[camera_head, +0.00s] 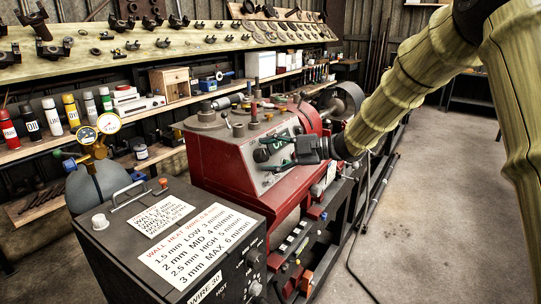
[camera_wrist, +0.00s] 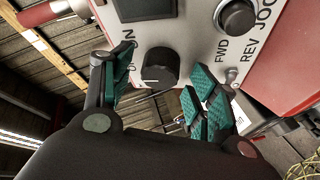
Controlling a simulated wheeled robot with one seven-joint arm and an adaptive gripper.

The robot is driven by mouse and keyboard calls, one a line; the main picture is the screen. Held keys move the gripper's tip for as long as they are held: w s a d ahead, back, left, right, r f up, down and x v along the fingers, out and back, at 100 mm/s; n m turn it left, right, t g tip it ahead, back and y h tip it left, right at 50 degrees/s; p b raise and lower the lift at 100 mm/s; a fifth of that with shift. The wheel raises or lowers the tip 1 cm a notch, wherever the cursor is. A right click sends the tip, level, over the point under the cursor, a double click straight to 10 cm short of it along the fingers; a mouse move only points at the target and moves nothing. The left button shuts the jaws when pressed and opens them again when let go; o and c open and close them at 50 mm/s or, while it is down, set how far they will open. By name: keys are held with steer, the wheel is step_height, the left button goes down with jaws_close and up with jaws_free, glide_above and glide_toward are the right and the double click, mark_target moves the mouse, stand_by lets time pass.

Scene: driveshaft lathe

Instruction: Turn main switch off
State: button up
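A black rotary knob (camera_wrist: 160,68) with a white pointer mark sits on the pale panel of the red lathe headstock (camera_head: 230,165). In the wrist view, lettering left of the knob is partly hidden by a finger; "ON" shows at the upper left. The pointer mark faces left. My gripper (camera_wrist: 163,80) is open, with teal finger pads on either side of the knob and gaps to it. In the head view my gripper (camera_head: 270,151) is at the headstock's front panel. I cannot tell which knob is the main switch from the head view.
A second knob (camera_wrist: 237,17) marked FWD, REV and JOG is at the upper right in the wrist view. A dark welder box (camera_head: 150,245) stands in front of the lathe. A shelf (camera_head: 150,158) with cans runs behind. The floor (camera_head: 420,200) at right is clear.

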steer(key=v, duration=1.2)
stand_by(0.4)
